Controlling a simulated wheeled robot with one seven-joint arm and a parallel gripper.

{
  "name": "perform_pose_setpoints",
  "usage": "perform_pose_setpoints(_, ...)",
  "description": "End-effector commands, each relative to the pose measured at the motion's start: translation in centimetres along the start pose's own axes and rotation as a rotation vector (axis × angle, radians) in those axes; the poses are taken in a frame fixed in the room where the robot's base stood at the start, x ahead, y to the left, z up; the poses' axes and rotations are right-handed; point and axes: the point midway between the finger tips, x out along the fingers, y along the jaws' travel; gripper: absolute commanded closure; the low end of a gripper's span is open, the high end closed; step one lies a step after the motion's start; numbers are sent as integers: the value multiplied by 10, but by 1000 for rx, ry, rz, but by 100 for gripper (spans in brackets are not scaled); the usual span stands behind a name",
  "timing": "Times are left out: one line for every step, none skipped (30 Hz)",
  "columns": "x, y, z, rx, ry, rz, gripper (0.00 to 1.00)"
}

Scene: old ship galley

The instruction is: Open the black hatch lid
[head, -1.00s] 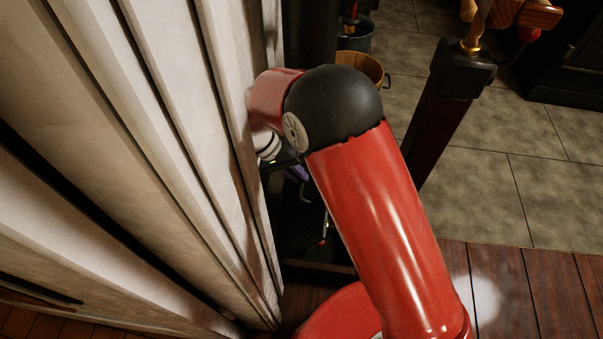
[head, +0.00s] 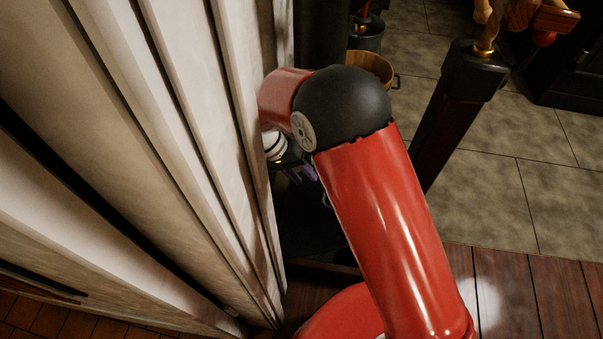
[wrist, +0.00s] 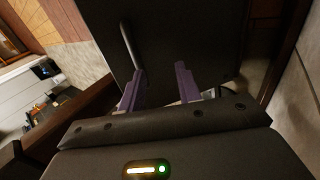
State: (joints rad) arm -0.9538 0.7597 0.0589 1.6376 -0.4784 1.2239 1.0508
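The black hatch lid (wrist: 190,40) fills the middle of the wrist view as a dark flat panel. A thin bar-like handle (wrist: 130,45) shows on its left part. My gripper (wrist: 160,70) points at the panel with its two purple fingers apart, and nothing shows held between them. The left finger is close to the lower end of the handle; I cannot tell whether they touch. In the head view my gripper (head: 300,172) is partly hidden behind my red arm, above a dark area (head: 305,225) that looks like the lid.
A pale ribbed wall (head: 200,130) stands close on the left of my arm. A dark post (head: 450,120) stands to the right. A wooden bucket (head: 372,68) and a dark bucket (head: 363,38) stand behind. The tiled floor (head: 500,180) at right is clear.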

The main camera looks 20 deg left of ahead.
Motion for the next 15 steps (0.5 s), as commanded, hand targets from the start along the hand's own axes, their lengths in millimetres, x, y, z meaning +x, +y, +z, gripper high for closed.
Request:
perform_pose_setpoints(0, 0, 0, 1, 0, 1, 66)
perform_pose_setpoints(0, 1, 0, 1, 0, 1, 66)
perform_pose_setpoints(0, 1, 0, 1, 0, 1, 66)
perform_pose_setpoints(0, 1, 0, 1, 0, 2, 66)
perform_pose_setpoints(-1, 2, 0, 1, 0, 2, 66)
perform_pose_setpoints(-2, 2, -1, 2, 0, 2, 66)
perform_pose_setpoints(-4, 4, -1, 2, 0, 2, 66)
perform_pose_setpoints(-6, 5, -1, 3, 1, 2, 66)
perform_pose_setpoints(-10, 8, -1, 3, 1, 2, 66)
perform_pose_setpoints(-14, 10, -1, 4, 2, 1, 66)
perform_pose_setpoints(-18, 13, -1, 4, 3, 0, 66)
perform_pose_setpoints(-25, 18, -1, 3, 3, 0, 66)
perform_pose_setpoints(-31, 21, -1, 3, 2, 1, 66)
perform_pose_setpoints(-37, 25, -1, 4, 3, -1, 66)
perform_pose_setpoints(-45, 31, -1, 4, 3, 0, 66)
